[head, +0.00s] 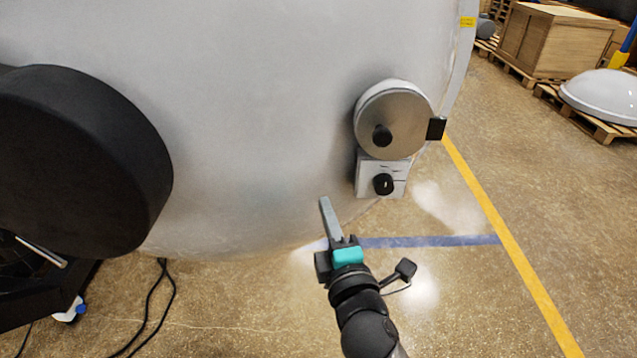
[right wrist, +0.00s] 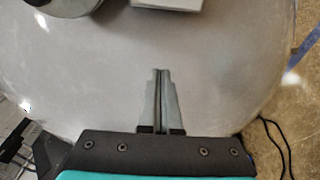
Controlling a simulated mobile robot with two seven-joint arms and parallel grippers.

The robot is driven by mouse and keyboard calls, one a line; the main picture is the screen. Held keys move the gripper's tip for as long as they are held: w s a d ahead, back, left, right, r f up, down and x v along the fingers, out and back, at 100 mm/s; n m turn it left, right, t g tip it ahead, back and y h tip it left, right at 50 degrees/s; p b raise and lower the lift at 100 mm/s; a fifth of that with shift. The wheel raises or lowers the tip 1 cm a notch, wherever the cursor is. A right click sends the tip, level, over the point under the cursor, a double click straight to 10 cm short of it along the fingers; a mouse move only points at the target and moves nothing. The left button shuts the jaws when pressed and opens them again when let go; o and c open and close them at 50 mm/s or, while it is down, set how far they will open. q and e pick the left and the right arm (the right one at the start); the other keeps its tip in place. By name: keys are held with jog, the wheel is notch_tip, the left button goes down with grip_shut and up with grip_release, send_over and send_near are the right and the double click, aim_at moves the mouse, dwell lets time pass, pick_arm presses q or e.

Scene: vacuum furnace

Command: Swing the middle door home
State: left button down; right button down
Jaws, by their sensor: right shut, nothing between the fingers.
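A large pale grey domed furnace front (head: 260,130) fills the upper middle of the head view. I take it for the middle door. Its upper part is out of frame, so I cannot tell how far it stands open. A round metal cover (head: 405,115) with a black knob sits on its right side, above a small white box (head: 368,182) with another black knob. My right gripper (head: 325,203) is shut and empty, in front of the dome's lower part and below left of the box. In the right wrist view its closed fingers (right wrist: 161,75) show against the grey surface (right wrist: 90,75). My left gripper is not in view.
A thick black disc-shaped body (head: 75,160) stands at the left, with black cables (head: 150,300) on the floor near it. Wooden crates (head: 555,40) and a white dome on a pallet (head: 605,95) stand at the back right. The floor at right, with yellow and blue lines, is clear.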

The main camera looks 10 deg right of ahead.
aim_at(315, 176)
jog(key=shift+w+d+r, duration=0.1)
jog(key=shift+w+r, duration=0.05)
jog(key=shift+w, duration=3.2)
